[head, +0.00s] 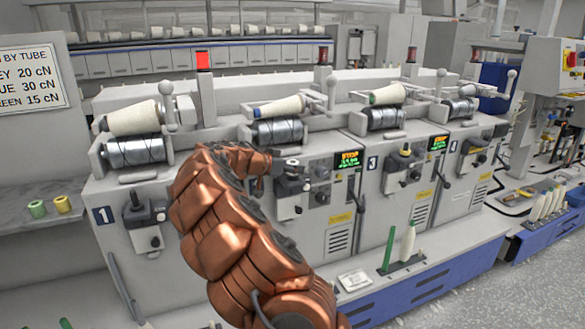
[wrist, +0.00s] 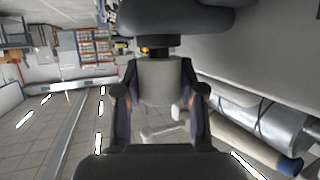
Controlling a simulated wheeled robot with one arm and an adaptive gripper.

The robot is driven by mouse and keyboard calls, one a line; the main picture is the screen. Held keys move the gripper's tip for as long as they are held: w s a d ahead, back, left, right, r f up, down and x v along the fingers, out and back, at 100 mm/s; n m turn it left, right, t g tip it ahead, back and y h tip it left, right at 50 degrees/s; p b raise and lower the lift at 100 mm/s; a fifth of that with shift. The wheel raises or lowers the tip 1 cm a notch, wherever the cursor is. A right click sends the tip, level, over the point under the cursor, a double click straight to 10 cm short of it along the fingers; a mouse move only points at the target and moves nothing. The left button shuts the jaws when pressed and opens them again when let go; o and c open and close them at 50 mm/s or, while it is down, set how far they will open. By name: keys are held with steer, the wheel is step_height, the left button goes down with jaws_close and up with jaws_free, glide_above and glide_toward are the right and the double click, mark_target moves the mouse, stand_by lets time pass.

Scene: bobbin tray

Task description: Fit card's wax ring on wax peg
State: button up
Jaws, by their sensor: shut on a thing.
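My gripper (wrist: 160,105) is shut on a grey wax ring (wrist: 162,80), a short cylinder between its two fingers in the wrist view. In the head view my gripper is at the wax unit of the second station, and a grey piece (head: 292,162) shows at its tip, over the wax unit (head: 291,187). The peg there is hidden; I cannot tell whether the ring is around it. A dark part (wrist: 152,47) lies just beyond the ring in the wrist view. The card (head: 32,78) on the left wall lists tube colours with cN values, partly cut off.
A green ring (head: 37,209) and a yellow ring (head: 62,204) stand on the left shelf (head: 30,239). Station one has a dark peg (head: 135,198); station three has a yellowish piece (head: 405,149). A blue-tipped cone (head: 280,107) and a metal drum (head: 277,131) sit above the second station.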

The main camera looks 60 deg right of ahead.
steer(key=shift+f+b, duration=0.45)
steer(key=shift+b, duration=0.05)
steer(key=o, duration=0.7)
steer(key=b+v, duration=0.4)
steer(key=v, duration=0.7)
stand_by(0.7)
steer(key=shift+a, duration=0.1)
stand_by(0.5)
